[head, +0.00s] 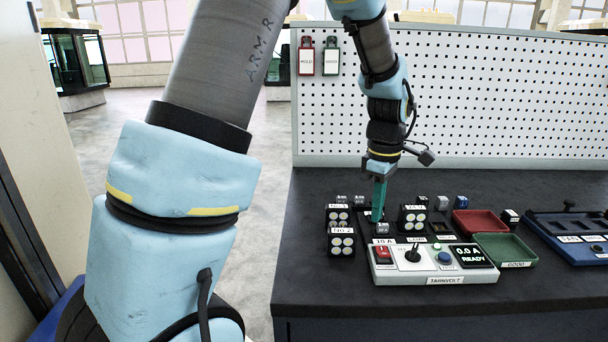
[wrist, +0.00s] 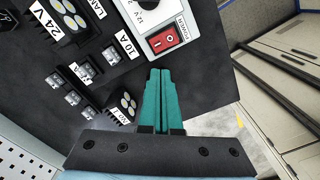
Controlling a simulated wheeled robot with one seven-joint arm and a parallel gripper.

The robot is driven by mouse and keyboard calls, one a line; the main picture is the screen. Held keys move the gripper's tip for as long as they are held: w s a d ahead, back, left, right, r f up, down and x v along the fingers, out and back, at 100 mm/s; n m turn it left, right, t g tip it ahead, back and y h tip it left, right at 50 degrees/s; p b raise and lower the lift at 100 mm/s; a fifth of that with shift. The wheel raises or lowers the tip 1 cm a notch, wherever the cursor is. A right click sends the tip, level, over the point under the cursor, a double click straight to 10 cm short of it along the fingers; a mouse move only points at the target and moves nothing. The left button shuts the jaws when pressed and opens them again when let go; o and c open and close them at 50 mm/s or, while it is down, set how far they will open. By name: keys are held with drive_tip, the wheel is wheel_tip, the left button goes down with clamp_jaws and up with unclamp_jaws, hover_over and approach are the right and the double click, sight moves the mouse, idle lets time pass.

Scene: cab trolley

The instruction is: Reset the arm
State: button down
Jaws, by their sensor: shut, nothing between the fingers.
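My gripper (head: 377,212) has teal fingers, and in the head view it points down over the left part of the dark bench (head: 330,292). In the wrist view the gripper (wrist: 160,72) has its two fingers together with nothing between them. The fingertips end near the red power switch (wrist: 165,39) of the white control box (head: 408,270). I cannot tell whether the fingertips touch anything. The upper arm fills the left of the head view and hides part of the scene.
Lamp blocks (head: 341,244) and small grey cubes stand around the gripper. A red tray (head: 474,222) and a green tray (head: 505,248) lie to the right, then a blue fixture (head: 575,240). A white pegboard (head: 470,90) with red and green tags stands behind. The bench front is clear.

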drive_tip(key=s+a+m, duration=0.1)
drive_tip(key=a+m, duration=0.2)
drive_tip(key=a, duration=0.6)
drive_tip(key=s+a+m+t, duration=0.1)
drive_tip(key=a+m, duration=0.3)
drive_tip(key=a, duration=0.6)
drive_tip(key=s+a+m, duration=0.2)
drive_tip(key=a+m, duration=0.2)
drive_tip(key=a, duration=0.5)
drive_tip(key=shift+s+a+f+t, duration=0.15)
drive_tip(key=shift+s+t, duration=0.15)
